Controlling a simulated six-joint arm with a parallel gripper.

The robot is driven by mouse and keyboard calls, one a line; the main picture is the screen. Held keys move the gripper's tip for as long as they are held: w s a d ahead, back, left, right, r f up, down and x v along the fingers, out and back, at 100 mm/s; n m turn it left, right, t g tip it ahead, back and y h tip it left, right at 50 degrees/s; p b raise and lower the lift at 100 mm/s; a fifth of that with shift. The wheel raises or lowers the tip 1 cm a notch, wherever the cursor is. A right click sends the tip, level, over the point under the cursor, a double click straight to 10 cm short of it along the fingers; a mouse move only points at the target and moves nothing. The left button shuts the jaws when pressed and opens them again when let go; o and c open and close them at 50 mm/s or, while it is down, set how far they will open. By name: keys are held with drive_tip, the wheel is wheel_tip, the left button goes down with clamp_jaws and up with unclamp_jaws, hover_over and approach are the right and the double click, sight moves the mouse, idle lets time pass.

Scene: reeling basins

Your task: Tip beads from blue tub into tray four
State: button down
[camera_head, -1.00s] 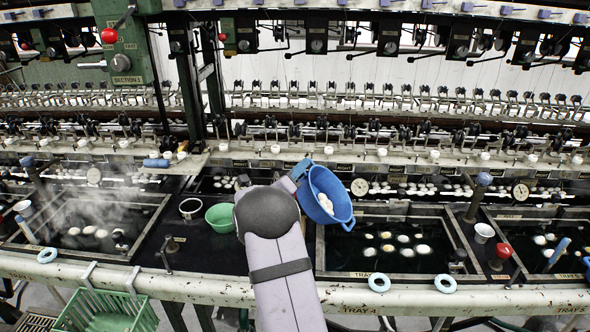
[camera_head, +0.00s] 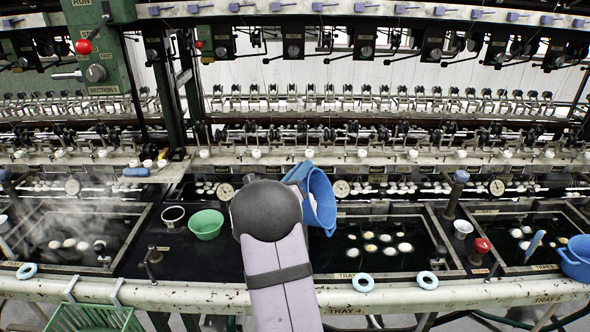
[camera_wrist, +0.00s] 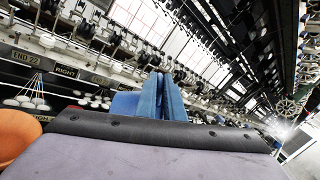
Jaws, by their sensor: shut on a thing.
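My gripper (camera_wrist: 163,88) is shut on the tub's edge, seen in the wrist view with the tub (camera_wrist: 124,105) beside the fingers. In the head view my arm partly covers the grip. Several white and yellowish pieces (camera_head: 386,238) lie in the dark water of tray four. No beads are seen falling.
A green bowl (camera_head: 206,224) and a small pot (camera_head: 173,215) stand left of my arm. Another blue tub (camera_head: 577,258) is at the right edge. A white cup (camera_head: 463,228) and red knob (camera_head: 482,245) stand right of the tray.

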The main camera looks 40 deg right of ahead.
drive_tip(key=s+d+r+m+g+b, duration=0.1)
drive_tip(key=s+d+m+b, duration=0.3)
drive_tip(key=s+m+b, duration=0.4)
drive_tip(key=shift+s+d+r+m+b, duration=0.15)
drive_tip(key=shift+s+r+m+b, duration=0.3)
drive_tip(key=shift+s+b, duration=2.35)
drive_tip(key=shift+s+r, duration=0.1)
drive_tip(key=shift+s, duration=0.15)
drive_tip(key=shift+w, duration=0.1)
drive_tip(key=w+a+r+n+p, duration=0.1)
drive_tip(key=w+n, duration=0.2)
drive_tip(key=w, duration=0.2)
drive_tip(key=w+a+r+n+t+p, duration=0.1)
drive_tip(key=w+a+n+p, duration=0.1)
drive_tip(key=w, duration=0.4)
drive_tip(key=shift+a+r+n, duration=0.2)
drive_tip(key=shift+a+n, duration=0.05)
drive_tip(key=shift+n, duration=0.4)
drive_tip(key=shift+w+p, duration=0.2)
drive_tip(key=shift+p, duration=0.1)
